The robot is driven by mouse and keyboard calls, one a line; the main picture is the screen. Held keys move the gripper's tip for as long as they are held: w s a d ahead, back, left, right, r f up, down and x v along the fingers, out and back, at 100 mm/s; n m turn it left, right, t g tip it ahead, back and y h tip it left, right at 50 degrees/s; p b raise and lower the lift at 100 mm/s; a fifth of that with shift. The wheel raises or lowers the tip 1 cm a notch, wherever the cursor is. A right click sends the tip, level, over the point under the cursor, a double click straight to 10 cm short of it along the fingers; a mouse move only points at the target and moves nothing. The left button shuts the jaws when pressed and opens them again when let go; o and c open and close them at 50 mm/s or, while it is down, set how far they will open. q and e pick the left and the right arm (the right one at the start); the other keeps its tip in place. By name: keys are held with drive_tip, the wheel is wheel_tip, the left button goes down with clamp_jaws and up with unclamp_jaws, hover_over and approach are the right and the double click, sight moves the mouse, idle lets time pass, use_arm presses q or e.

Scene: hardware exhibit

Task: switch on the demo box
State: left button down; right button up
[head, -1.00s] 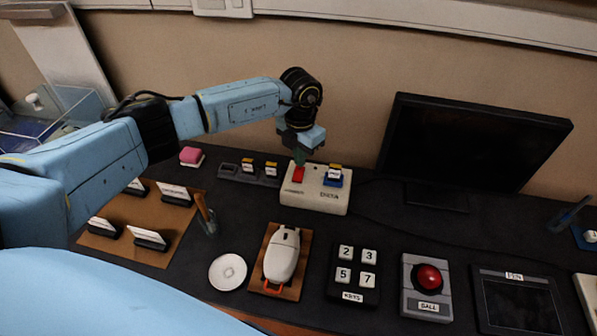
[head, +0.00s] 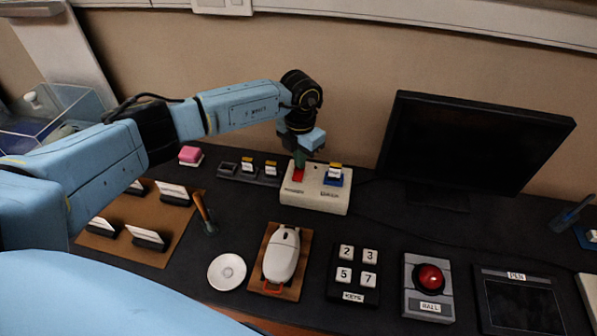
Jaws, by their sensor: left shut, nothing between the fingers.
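The demo box (head: 316,200) is a white box at the back middle of the table. It has a red switch (head: 297,176) on the left of its top and a blue socket (head: 335,181) with a yellow-and-white labelled piece (head: 335,170) standing in it on the right. My left gripper (head: 299,162) points down, shut and empty, right at the far end of the red switch. Its fingertips cover part of the switch, and I cannot tell whether they touch it. My right gripper is not in view.
Left of the box is a dark rack (head: 247,173) with similar labelled pieces. A black monitor (head: 470,145) stands to the right. In front are a white mouse (head: 281,255) on a wooden board, a number keypad (head: 354,273) and a red ball device (head: 429,277).

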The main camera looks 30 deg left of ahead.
use_arm(q)
drive_tip(key=shift+f+b, duration=0.3)
drive_tip(key=shift+f, duration=0.15)
drive_tip(key=shift+r+p, duration=2.75)
drive_tip(key=shift+r, duration=0.85)
drive_tip(key=shift+f, duration=0.1)
